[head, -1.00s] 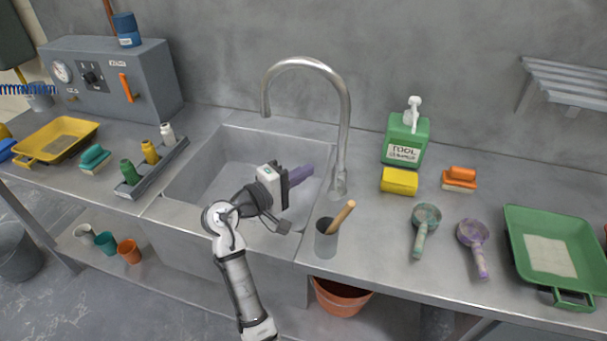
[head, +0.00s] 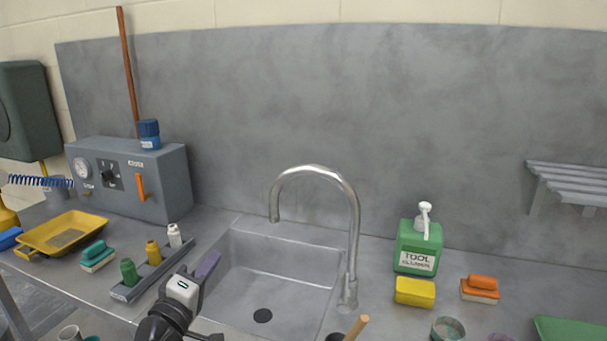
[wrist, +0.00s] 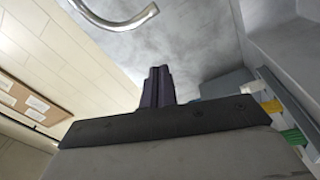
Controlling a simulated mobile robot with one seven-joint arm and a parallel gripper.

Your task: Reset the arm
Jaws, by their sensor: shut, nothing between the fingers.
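My gripper (head: 207,266) is at the lower left of the head view, over the left part of the sink (head: 290,268). Its purple fingers are shut with nothing between them, pointing up and to the right. In the wrist view the fingers (wrist: 157,86) are together, pointing up past the dark gripper body. The part of my arm below the wrist is cut off by the bottom edge of the head view.
The curved tap (head: 352,240) rises right of my gripper. A rack (head: 130,291) with several bottles stands close on its left. A green cleaner bottle (head: 418,245), yellow sponge (head: 415,292) and orange brush (head: 480,288) sit right of the sink. The sink basin looks empty.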

